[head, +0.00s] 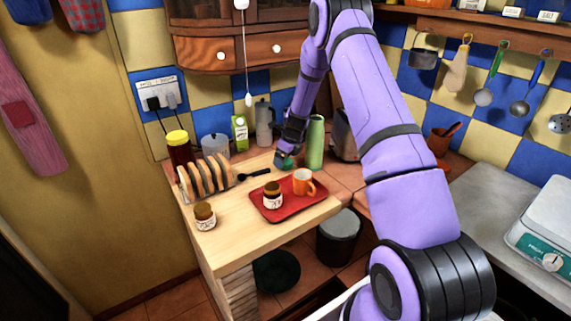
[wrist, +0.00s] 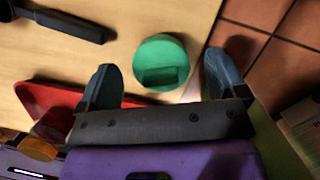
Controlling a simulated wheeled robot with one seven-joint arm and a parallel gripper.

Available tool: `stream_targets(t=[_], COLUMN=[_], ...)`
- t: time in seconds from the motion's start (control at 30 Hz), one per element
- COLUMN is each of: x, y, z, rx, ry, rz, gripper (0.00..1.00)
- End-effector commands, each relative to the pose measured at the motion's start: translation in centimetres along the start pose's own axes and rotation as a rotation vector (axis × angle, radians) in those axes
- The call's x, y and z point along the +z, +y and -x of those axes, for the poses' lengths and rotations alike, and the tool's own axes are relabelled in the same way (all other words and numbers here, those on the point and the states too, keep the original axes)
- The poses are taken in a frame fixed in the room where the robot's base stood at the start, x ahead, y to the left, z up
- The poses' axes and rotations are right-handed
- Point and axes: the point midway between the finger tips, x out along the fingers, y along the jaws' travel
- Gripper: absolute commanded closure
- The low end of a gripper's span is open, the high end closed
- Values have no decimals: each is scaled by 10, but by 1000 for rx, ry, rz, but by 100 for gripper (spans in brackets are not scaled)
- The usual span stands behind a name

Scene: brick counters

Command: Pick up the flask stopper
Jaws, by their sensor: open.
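The flask stopper (wrist: 160,62) is a round green cap with a raised grip on top. It sits on the light wooden counter near its edge in the wrist view. My gripper (wrist: 163,73) is open, with one blue-grey fingertip on each side of the stopper and none visibly touching it. In the head view my gripper (head: 285,156) is low over the counter's back right part and largely hides the green stopper. The green flask (head: 315,143) stands upright just right of the gripper.
A red tray (head: 268,213) with an orange mug (head: 303,182) and a jar (head: 272,195) lies in front. A black-handled utensil (wrist: 62,23) lies left of the stopper. A toast rack (head: 207,177) stands further left. Tiles (wrist: 270,55) lie beyond the wood edge.

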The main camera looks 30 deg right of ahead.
Motion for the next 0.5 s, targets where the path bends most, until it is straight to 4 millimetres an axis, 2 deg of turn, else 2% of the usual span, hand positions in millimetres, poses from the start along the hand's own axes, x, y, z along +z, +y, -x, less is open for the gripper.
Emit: stream_targets(t=[0.03,0.17,0.4,0.43,0.5], x=[0,0,0,0,0], y=[0,0,0,0,0], z=[-7,-17,-18,-18,-18], rx=[2,0,-1,-1,-1], ry=[1,0,0,0,0], rz=[0,1,1,1,1], gripper=[9,9,9,12,28])
